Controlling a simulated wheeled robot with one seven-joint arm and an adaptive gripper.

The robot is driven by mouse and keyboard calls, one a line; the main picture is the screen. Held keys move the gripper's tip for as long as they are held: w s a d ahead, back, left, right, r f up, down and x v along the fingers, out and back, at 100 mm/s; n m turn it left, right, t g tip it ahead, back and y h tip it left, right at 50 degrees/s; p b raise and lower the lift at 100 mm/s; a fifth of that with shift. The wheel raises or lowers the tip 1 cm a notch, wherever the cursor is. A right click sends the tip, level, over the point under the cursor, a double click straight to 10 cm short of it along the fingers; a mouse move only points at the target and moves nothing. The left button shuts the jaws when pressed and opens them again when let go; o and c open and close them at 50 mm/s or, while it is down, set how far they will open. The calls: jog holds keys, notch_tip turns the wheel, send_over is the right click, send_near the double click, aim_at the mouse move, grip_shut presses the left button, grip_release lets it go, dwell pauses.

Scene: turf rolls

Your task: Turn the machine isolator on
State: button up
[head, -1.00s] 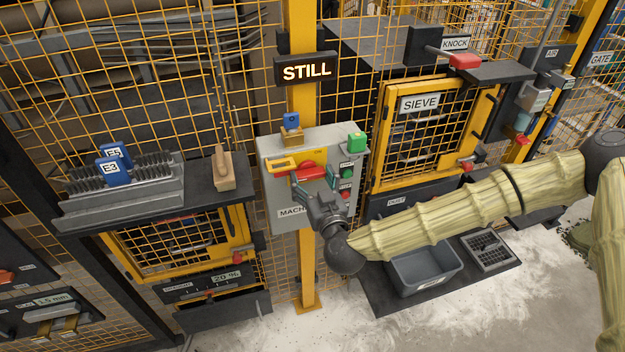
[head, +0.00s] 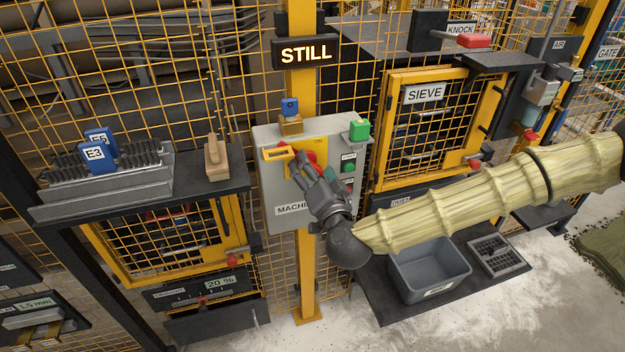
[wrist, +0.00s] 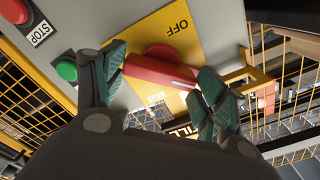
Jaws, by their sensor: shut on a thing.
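The machine isolator is a red handle (head: 310,157) on a yellow plate (head: 320,142), on the front of a grey box (head: 275,190) lettered "MACH…". "ON" shows on the plate in the head view and "OFF" in the wrist view. My gripper (head: 311,171) is at the handle and hides part of it in the head view. In the wrist view the red handle (wrist: 160,70) lies between the two fingers of my gripper (wrist: 162,78), which are closed on it. A white line marks the handle near the right finger.
Green START (wrist: 66,71) and red STOP (wrist: 15,11) buttons are close beside my gripper. A yellow bracket (head: 277,154) sticks out left of the handle. A lit "STILL" sign (head: 306,53) hangs above. The sieve door (head: 430,120) is to the right, a shelf (head: 190,190) left.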

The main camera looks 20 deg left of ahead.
jog(key=shift+f+m+b, duration=0.1)
jog(key=shift+m+b, duration=3.1)
jog(key=shift+m, duration=1.3)
jog(key=o, duration=1)
jog(key=v, duration=1.2)
